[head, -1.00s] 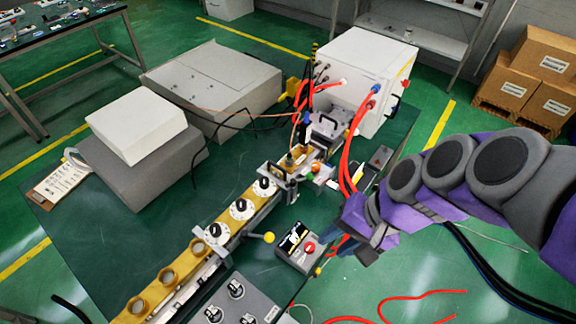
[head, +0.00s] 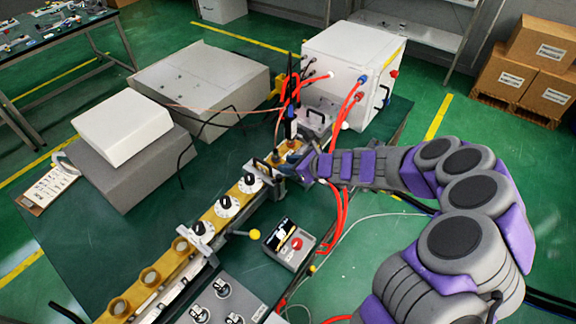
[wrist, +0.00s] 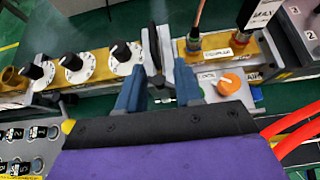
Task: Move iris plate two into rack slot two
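An upright metal plate with a black handle (wrist: 156,50) stands in the brass waveguide line, just right of the white dials; its handle also shows in the head view (head: 262,168). I cannot read a number on it. My gripper (wrist: 159,76) is open, with its blue fingers apart on either side of this plate's position in the wrist view; contact is not visible. In the head view my gripper (head: 298,165) is at the waveguide, right of the handle. A grey rack (head: 256,292) at the front holds several small black-handled pieces; its labels show only partly in the wrist view (wrist: 22,150).
Several dials (head: 226,206) line the waveguide left of my gripper. A yellow-knobbed lever (head: 254,234) and a control box with a red button (head: 290,244) stand in front. A white cabinet (head: 350,65) with red hoses (head: 350,110) is behind. An orange knob (wrist: 229,83) is close at right.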

